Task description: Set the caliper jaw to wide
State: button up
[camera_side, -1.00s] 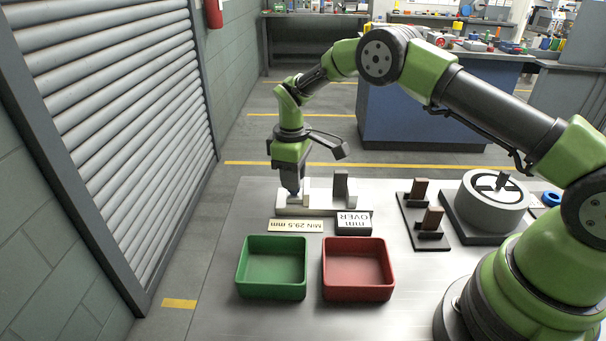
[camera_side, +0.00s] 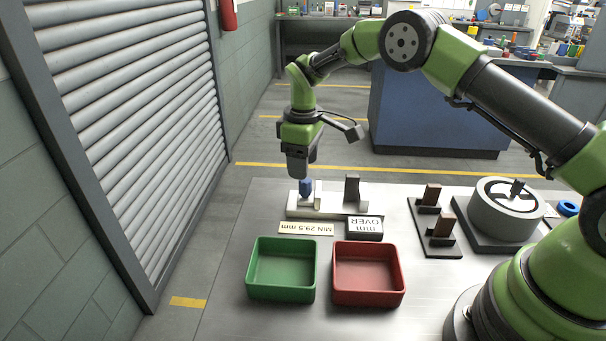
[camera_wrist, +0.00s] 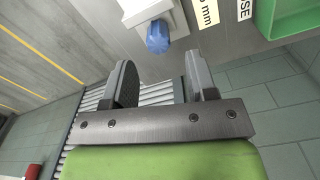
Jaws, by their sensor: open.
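The caliper is a pale fixture (camera_side: 330,212) on the steel table, with a light upright jaw block at its left and a dark upright block (camera_side: 352,188) toward its right. A gap separates the two blocks. A blue knob (camera_side: 306,186) sits at the left jaw; it also shows in the wrist view (camera_wrist: 158,37). My gripper (camera_side: 299,176) points down just above the knob. In the wrist view my gripper (camera_wrist: 160,75) has its fingers wide apart with nothing between them. A display box (camera_side: 364,228) in front reads "OVER mm", upside down in the side view.
A label (camera_side: 306,229) reads "MIN 29.5 mm". A green bin (camera_side: 252,270) and a red bin (camera_side: 338,275) stand in front. A dark rack with brown blocks (camera_side: 440,228) and a round grey gauge (camera_side: 497,212) stand to the right. The table's left strip is clear.

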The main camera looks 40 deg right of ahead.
notch_tip(320, 180, up, 6)
jog(key=shift+f, duration=0.1)
dwell(0.4)
jog(key=s+r+m+t+y, duration=0.1)
jog(key=s+r+m+t, duration=0.1)
jog(key=s+r, duration=0.5)
jog(key=s+r+m+t, duration=0.25)
jog(key=s+r, duration=0.25)
jog(key=r, duration=0.4)
jog(key=s+m+t, duration=0.1)
jog(key=s+m, duration=0.1)
jog(key=s, duration=0.6)
jog(key=s+a+m+t+y, duration=0.1)
jog(key=s+m, duration=0.2)
jog(key=s, duration=0.5)
jog(key=shift+s+a+f+t, duration=0.2)
jog(key=shift+s+a+t, duration=0.05)
jog(key=shift+s+t, duration=0.1)
